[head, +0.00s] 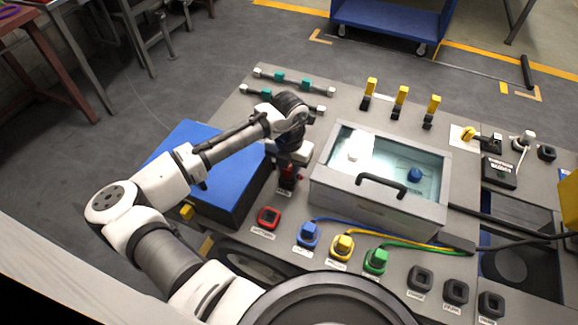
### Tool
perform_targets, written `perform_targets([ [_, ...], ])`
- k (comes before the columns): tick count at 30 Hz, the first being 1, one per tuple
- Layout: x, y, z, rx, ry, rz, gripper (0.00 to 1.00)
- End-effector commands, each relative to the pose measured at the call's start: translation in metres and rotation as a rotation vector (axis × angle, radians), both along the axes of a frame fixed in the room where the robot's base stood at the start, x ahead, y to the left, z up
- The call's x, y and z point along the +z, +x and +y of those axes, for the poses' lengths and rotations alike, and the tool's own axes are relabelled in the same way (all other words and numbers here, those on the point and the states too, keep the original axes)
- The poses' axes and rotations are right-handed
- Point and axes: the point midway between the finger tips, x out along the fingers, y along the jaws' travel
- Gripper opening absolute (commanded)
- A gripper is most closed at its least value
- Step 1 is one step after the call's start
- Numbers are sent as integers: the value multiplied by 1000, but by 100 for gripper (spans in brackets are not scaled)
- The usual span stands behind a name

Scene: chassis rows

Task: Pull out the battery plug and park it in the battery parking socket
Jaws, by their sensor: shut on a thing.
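My gripper (289,170) is in the middle of the head view, pointing down beside the right end of the blue box. It is shut on a small red plug (287,172), taken to be the battery plug. The fingers and wrist hide part of the plug. Black shows just below it; I cannot tell whether the plug is seated in something or clear of it. A red-rimmed socket (268,217) with a dark, empty-looking middle lies nearer, below and left of the gripper. Its label is too small to read, so I cannot confirm it as the battery parking socket.
The blue box (210,170) stands left of the gripper. A lidded clear-topped case (375,205) with a black handle stands close on the right. Blue (307,234), yellow (342,247) and green (375,261) plugs with cables line the front, followed by dark sockets (420,278).

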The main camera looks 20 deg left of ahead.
Motion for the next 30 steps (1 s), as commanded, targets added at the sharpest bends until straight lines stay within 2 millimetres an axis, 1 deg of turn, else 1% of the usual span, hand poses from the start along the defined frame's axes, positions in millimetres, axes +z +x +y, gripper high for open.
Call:
perform_targets([
  [7, -7, 0, 0, 0, -1, 0, 0],
  [8, -6, 0, 0, 0, -1, 0, 25],
  [12, -6, 0, 0, 0, -1, 0, 44],
  [13, -6, 0, 0, 0, -1, 0, 47],
  [20, -6, 0, 0, 0, -1, 0, 47],
  [23, -3, 0, 0, 0, 0, 0, 47],
  [26, 8, 1, 0, 0, 0, -2, 47],
  [29, 26, 1, 0, -1, 1, -4, 47],
  [30, 35, 1, 0, 0, 0, -3, 47],
])
